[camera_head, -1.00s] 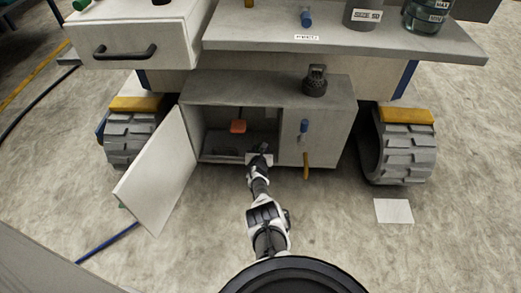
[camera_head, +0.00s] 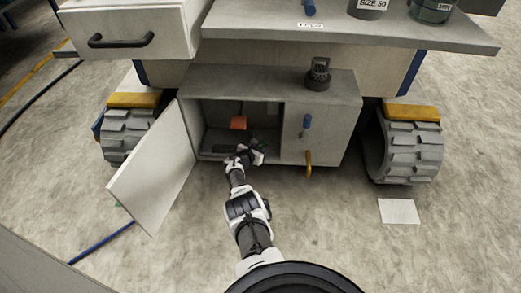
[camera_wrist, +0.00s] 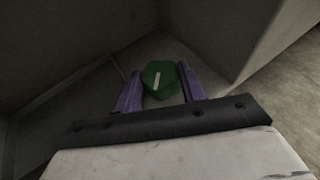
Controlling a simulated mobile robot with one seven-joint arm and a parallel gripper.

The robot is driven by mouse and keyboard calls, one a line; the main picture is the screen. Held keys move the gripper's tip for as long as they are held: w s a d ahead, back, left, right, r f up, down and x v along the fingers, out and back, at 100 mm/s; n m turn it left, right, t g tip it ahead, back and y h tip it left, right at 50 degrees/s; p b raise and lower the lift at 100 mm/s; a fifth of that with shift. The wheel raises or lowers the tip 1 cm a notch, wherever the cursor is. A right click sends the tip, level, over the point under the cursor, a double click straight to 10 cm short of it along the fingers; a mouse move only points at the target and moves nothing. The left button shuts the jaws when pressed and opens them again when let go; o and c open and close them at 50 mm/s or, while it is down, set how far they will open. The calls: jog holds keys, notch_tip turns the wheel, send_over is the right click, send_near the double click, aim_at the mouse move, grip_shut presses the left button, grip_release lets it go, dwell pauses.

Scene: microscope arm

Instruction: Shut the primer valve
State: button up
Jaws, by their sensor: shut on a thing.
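A green knob (camera_wrist: 161,79) with a white line on its face shows in the wrist view, low inside a grey compartment. My gripper (camera_wrist: 158,88) has its two purple fingers on either side of the knob and is shut on it. The white line lies slanted, closer to upright than level in that view. In the head view my gripper (camera_head: 245,152) reaches the front of the open cabinet (camera_head: 262,82), and my wrist hides the knob. No label for the primer valve is readable, so I cannot confirm which part bears that name.
The cabinet door (camera_head: 152,172) stands open at the left. A red-orange piece (camera_head: 238,123) is inside the cabinet. A blue handle (camera_head: 306,122) and a yellow handle (camera_head: 309,160) are on the right panel. A dark fitting (camera_head: 318,74) stands on top. Wheels flank the cabinet.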

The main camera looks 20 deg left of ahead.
jog(key=shift+m+h+b, duration=0.3)
dwell(0.4)
jog(key=o, duration=1)
jog(key=shift+r, duration=0.1)
jog(key=shift+s+a+r+p, duration=0.2)
jog(key=shift+s+r+p, duration=0.3)
jog(key=shift+p, duration=0.45)
jog(key=p+v, duration=0.5)
jog(key=v, duration=0.1)
jog(key=p+v, duration=0.6)
jog(key=shift+s+a+f, duration=0.15)
jog(key=shift+s, duration=0.15)
